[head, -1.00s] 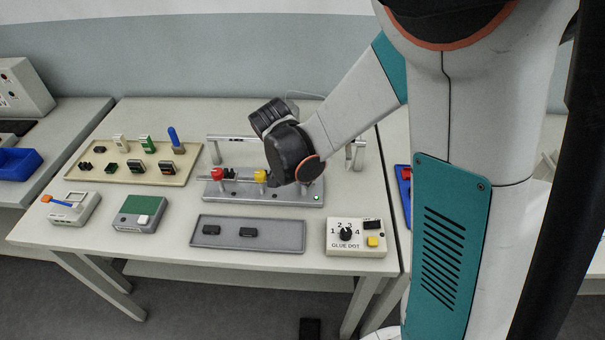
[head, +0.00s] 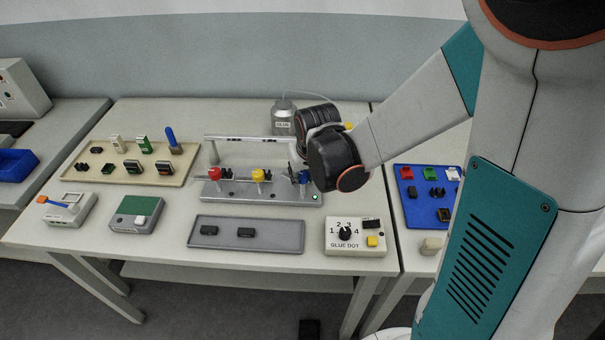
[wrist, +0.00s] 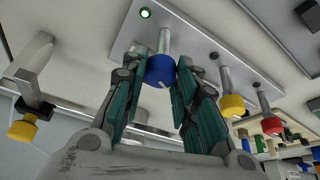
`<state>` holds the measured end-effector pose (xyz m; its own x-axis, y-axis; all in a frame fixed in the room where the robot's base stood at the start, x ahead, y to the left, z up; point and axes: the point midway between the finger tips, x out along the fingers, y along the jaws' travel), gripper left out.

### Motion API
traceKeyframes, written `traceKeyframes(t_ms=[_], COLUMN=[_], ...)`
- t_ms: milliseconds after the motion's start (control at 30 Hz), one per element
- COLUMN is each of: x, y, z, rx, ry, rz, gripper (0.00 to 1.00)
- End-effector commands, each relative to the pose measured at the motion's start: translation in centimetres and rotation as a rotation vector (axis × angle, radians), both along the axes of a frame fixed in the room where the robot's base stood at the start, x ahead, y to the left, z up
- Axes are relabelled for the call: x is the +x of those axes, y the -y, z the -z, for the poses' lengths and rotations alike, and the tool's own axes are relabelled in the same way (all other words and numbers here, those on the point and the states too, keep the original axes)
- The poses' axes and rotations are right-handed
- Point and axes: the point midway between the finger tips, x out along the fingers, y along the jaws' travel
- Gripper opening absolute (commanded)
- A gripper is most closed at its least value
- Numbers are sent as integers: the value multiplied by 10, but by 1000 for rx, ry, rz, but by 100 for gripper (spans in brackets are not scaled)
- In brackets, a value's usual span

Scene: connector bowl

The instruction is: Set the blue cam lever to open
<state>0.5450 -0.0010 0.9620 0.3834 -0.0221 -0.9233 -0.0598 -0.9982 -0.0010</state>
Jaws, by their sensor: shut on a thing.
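The blue cam lever (head: 305,177) is at the right end of a grey fixture plate (head: 240,196), partly hidden by my wrist in the head view. In the wrist view, the blue knob of this lever (wrist: 161,70) sits on a metal rod leading to the plate. My gripper (head: 296,173) has its fingers on both sides of the blue knob, shut on it, as the wrist view shows (wrist: 157,74). A yellow lever (head: 258,175) and a red lever (head: 213,174) stand left of it. The lever's exact angle is hard to tell.
A metal bar frame (head: 243,139) rises behind the plate. A glue bottle (head: 283,118) stands behind my wrist. A grey tray (head: 274,242) and a glue dot box (head: 354,245) are in front. A lit green lamp (head: 315,197) is near the plate's right end.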

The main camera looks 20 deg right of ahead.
Motion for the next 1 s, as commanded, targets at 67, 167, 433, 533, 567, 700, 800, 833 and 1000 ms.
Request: traceKeyframes(t_ms=[67, 167, 433, 533, 567, 700, 800, 833, 1000], x=[-1, -1, 0, 0, 0, 0, 0, 0, 0], y=[2, 2, 3, 3, 3, 3, 3, 3, 3], z=[1, 1, 1, 1, 1, 1, 1, 1, 1], rx=[1, 2, 1, -1, 0, -1, -1, -1, -1], ry=[-2, -2, -3, -3, -3, -3, -3, -3, -4], rz=[-64, -152, -339, -387, -399, -440, -458, -461, -469], gripper=[4, 4, 4, 4, 4, 4, 4, 4, 4])
